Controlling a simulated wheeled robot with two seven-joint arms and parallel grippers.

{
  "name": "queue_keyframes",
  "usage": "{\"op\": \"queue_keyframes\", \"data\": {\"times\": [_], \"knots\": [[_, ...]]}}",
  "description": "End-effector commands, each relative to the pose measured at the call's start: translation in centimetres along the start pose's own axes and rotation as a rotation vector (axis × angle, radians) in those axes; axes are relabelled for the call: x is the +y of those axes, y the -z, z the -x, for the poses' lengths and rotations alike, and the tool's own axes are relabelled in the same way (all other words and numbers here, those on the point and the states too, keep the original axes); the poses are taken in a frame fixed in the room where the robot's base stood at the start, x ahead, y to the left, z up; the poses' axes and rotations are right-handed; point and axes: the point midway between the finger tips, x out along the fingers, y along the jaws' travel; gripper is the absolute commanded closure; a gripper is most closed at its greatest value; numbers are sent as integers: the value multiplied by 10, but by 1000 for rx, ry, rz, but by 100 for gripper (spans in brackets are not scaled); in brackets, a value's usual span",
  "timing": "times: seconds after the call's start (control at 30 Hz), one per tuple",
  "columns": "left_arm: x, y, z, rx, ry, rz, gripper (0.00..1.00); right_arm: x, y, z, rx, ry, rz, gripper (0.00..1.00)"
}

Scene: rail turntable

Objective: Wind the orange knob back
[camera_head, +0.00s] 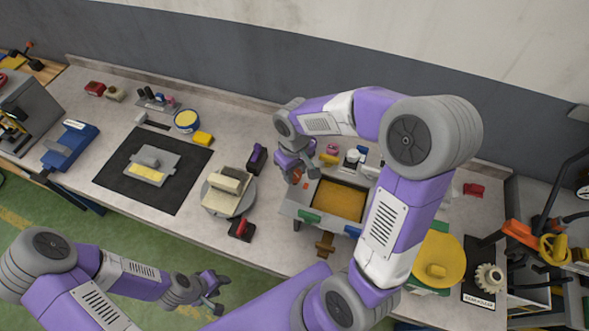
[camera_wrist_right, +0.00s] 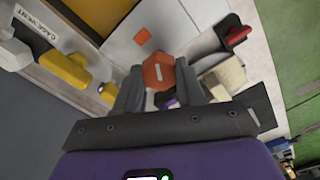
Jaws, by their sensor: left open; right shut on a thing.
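The orange knob (camera_wrist_right: 158,74) is an orange, many-sided knob with a pale bar mark on its face. In the right wrist view it sits between the two fingers of my right gripper (camera_wrist_right: 160,88), which is shut on it. In the head view my right gripper (camera_head: 296,172) is at the left end of a grey box (camera_head: 290,209) with an orange-brown panel, and only a bit of orange shows there. My left gripper (camera_head: 217,291) is open and empty, above the green floor in front of the bench.
A round turntable (camera_head: 247,205) carrying cream blocks stands left of the box. A dark clamp (camera_head: 242,229) with red and a purple-black item (camera_head: 257,157) are close by. A black mat (camera_head: 112,171) lies further left. A yellow disc (camera_head: 438,252) is at the right.

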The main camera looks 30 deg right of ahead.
Motion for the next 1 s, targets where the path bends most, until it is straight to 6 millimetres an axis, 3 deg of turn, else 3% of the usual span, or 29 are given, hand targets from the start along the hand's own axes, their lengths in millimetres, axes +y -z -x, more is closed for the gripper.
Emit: {"op": "queue_keyframes", "data": {"times": [0.5, 1.0], "knots": [[2, 0, 4, 0, 0, 0, 57, 1, -1, 1, -2, -1, 366, 92], [2, 0, 5, 0, 0, 0, 57, 1, 0, 1, -2, -1, 467, 92]]}}
